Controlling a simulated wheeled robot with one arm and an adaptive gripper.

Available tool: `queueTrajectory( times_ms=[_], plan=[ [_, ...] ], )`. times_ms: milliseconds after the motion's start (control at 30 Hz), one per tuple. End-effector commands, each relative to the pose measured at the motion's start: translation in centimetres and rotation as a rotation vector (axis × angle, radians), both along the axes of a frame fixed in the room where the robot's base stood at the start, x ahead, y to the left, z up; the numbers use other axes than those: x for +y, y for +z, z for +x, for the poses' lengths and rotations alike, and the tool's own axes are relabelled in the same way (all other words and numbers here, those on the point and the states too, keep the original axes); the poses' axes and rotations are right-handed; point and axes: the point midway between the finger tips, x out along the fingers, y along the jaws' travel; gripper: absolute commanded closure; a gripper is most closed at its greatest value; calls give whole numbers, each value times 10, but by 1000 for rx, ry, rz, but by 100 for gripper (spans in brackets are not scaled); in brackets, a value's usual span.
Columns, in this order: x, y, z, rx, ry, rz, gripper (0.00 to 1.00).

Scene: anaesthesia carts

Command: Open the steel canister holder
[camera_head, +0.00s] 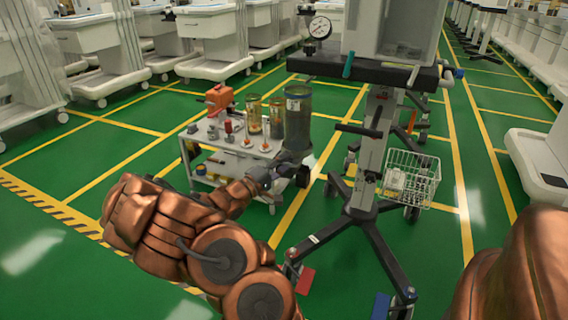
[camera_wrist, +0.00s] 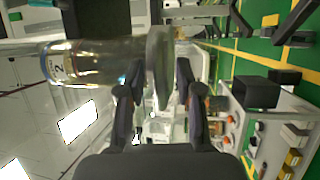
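A tall dark see-through canister (camera_head: 298,112) with a white label near its top stands upright between the low trolley and the machine column. In the wrist view the canister (camera_wrist: 90,62) lies sideways in the picture, with a label marked 2. A grey round collar (camera_wrist: 160,60), which looks like the steel holder, caps its lower end. My gripper (camera_head: 290,172) is just below the canister. In the wrist view my gripper (camera_wrist: 158,95) has its two dark fingers apart, one on each side of the collar. I cannot tell whether they touch it.
A low white trolley (camera_head: 225,160) carries a red-orange device (camera_head: 219,98), several small items and amber canisters (camera_head: 254,115). The machine column (camera_head: 372,150) with a wire basket (camera_head: 411,180) stands to the right. A black block (camera_wrist: 255,92) shows at the right of the wrist view.

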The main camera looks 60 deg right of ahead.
Motion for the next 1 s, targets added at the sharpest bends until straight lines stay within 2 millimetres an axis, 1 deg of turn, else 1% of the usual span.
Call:
queueTrajectory(
  times_ms=[133,267,800,1000],
  plan=[
    [2,0,1,0,1,0,65],
    [11,-2,5,1,2,0,65],
    [79,-14,34,0,5,0,65],
    [100,-17,41,0,2,-1,65]
  ],
)
